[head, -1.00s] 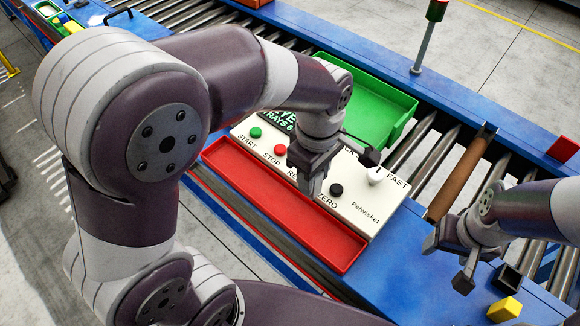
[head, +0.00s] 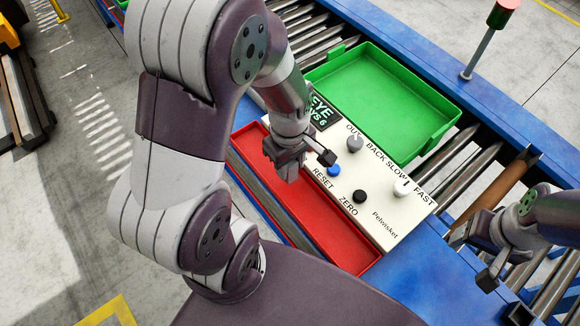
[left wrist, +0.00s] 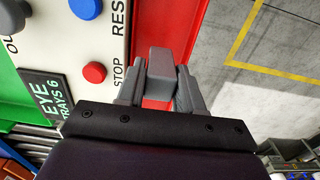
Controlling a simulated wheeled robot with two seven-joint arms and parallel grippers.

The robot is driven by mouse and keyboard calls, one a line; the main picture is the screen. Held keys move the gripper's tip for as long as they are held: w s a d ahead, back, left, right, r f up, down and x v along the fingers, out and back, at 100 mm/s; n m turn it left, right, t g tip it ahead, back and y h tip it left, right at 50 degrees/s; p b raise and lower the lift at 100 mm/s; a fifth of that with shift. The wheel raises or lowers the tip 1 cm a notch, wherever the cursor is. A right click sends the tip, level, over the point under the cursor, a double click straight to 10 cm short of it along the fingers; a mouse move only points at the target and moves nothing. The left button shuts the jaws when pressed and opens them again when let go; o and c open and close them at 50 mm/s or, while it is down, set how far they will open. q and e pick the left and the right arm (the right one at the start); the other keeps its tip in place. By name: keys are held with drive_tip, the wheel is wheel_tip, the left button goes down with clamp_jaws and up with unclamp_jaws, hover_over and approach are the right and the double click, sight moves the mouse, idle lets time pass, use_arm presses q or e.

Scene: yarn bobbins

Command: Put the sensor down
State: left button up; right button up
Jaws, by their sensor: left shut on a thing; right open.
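My left gripper (head: 303,165) is shut on a small grey block, which I take to be the sensor (left wrist: 160,63). In the left wrist view the block sits between the two grey fingers. The gripper appears above the border of the white control panel (head: 385,225) and the red tray (head: 318,212); its exact height is unclear. In the head view I cannot clearly separate the block from the fingers. The blue button (head: 334,170) is beside the gripper. My right gripper (head: 472,260) is open and empty at the right, over the conveyor's edge.
A green tray (head: 385,90) stands empty behind the panel. Knobs (head: 401,188) and a black button (head: 359,196) stick up from the panel. A brown roller (head: 495,190) and a signal post (head: 480,52) are at the right. The visible red tray floor is clear.

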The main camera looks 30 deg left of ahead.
sight(290, 173)
use_arm(q)
drive_tip(key=f, duration=0.3)
drive_tip(key=shift+s+d, duration=0.1)
drive_tip(key=shift+s, duration=0.1)
drive_tip(key=shift+w+f, duration=0.2)
drive_tip(key=shift+f, duration=0.1)
drive_tip(key=o, duration=1.1)
drive_tip(key=shift+s, duration=0.1)
